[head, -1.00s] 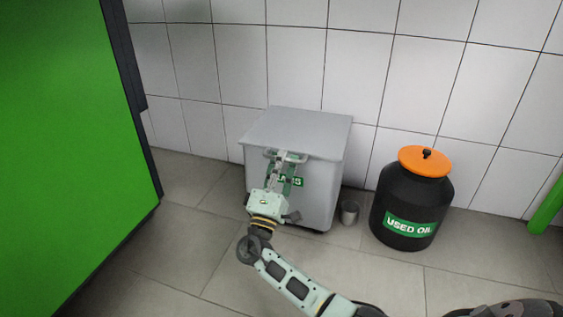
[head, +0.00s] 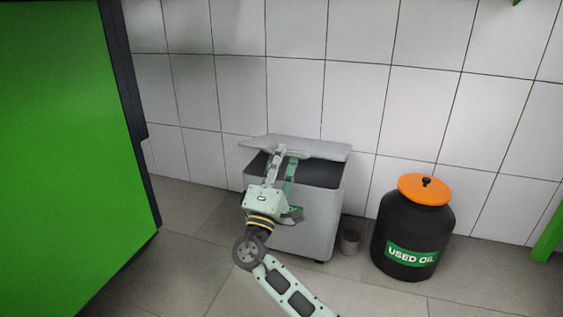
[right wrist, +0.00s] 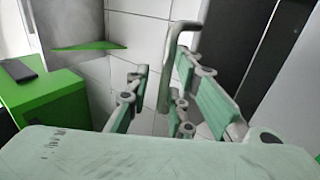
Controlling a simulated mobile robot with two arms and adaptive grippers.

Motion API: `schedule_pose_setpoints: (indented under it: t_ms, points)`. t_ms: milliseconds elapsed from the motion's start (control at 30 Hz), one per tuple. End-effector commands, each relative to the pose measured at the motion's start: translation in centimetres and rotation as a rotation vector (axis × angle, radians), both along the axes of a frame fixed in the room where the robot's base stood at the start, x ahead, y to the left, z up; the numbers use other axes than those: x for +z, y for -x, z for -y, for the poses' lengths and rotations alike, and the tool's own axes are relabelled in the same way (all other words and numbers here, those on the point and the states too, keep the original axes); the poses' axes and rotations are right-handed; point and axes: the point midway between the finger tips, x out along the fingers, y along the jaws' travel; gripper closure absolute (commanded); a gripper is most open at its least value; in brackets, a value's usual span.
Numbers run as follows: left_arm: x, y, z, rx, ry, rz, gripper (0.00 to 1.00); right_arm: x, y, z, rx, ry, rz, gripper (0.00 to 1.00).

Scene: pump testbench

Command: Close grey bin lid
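The grey bin (head: 318,215) stands on the floor against the tiled wall. Its lid (head: 315,147) is raised at the front, with a dark gap below it. My right gripper (head: 282,153) is at the lid's front edge, its two fingers reaching up to it. In the right wrist view the fingers (right wrist: 167,82) stand apart, with a grey bent bar (right wrist: 168,70), apparently the lid's handle, between them. A gap shows between the bar and the left finger. The fingers partly hide the lid edge and bin front. My left gripper is not in view.
A black drum (head: 408,235) labelled "USED OIL" with an orange lid (head: 426,189) stands right of the bin. A small grey cup (head: 349,241) is between them. A large green cabinet (head: 65,150) fills the left side. Floor in front is free.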

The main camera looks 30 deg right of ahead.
Motion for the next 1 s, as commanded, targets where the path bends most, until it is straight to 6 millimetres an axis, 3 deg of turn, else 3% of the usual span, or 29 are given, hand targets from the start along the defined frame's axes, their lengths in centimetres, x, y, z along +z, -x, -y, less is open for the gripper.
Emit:
schedule_pose_setpoints:
  t_ms: [1000]
  points:
    - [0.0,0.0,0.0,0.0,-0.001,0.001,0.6,-5.6,2.1,-2.5,0.0,0.002,0.0,0.83]
